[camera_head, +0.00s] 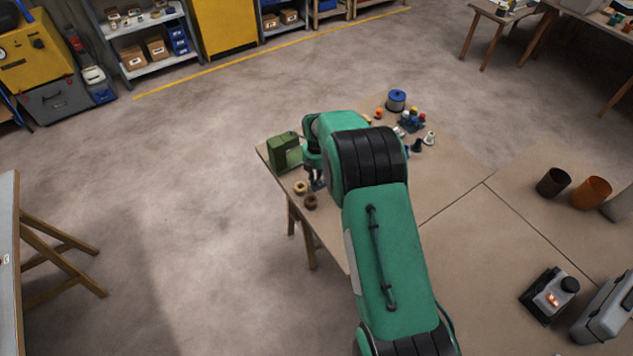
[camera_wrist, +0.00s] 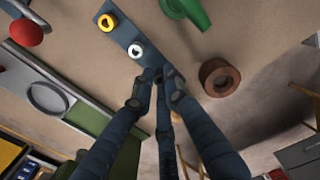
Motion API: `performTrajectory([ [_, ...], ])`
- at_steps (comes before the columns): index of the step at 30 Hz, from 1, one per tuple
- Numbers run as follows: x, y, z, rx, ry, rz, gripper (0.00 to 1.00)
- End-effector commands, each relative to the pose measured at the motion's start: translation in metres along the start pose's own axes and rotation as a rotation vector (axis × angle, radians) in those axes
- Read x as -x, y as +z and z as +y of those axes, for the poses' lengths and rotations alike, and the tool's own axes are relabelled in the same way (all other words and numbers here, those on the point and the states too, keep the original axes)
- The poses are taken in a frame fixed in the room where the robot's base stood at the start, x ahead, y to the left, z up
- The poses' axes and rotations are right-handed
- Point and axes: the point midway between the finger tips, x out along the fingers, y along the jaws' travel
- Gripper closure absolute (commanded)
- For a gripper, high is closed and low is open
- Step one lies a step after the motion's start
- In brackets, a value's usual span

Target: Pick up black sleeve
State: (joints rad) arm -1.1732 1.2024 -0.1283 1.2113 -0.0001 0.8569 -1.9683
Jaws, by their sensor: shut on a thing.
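My gripper (camera_wrist: 159,82) points down over a blue strip (camera_wrist: 122,35) on the table, its fingers closed together. A small dark piece (camera_wrist: 158,74) shows between the fingertips at the end of the strip; it looks like the black sleeve, but the fingers hide most of it. A yellow ring (camera_wrist: 106,22) and a white ring (camera_wrist: 135,50) sit on the same strip. In the head view my gripper (camera_head: 316,182) is low over the table near its left edge, partly hidden by my arm. I cannot tell whether the held piece is clear of the strip.
A brown ring (camera_wrist: 220,77) lies close to the fingers. A green box (camera_head: 284,153) stands behind my gripper at the table edge. A blue-topped spool (camera_head: 396,100) and several small parts stand farther right. Dark (camera_head: 552,182) and orange (camera_head: 591,192) cups stand at right.

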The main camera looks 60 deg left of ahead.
Motion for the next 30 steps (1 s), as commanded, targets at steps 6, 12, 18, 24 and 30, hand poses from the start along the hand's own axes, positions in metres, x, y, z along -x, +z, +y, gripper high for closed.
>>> performTrajectory([
  [6,0.024,-0.001,-0.002,0.000,0.000,0.000,1.00],
  [12,0.025,-0.012,-0.026,0.000,-0.001,0.001,1.00],
  [18,0.029,-0.024,-0.053,0.000,0.000,0.000,1.00],
  [24,0.032,-0.038,-0.083,0.000,0.000,0.000,1.00],
  [30,0.034,-0.051,-0.111,0.000,0.000,0.000,1.00],
])
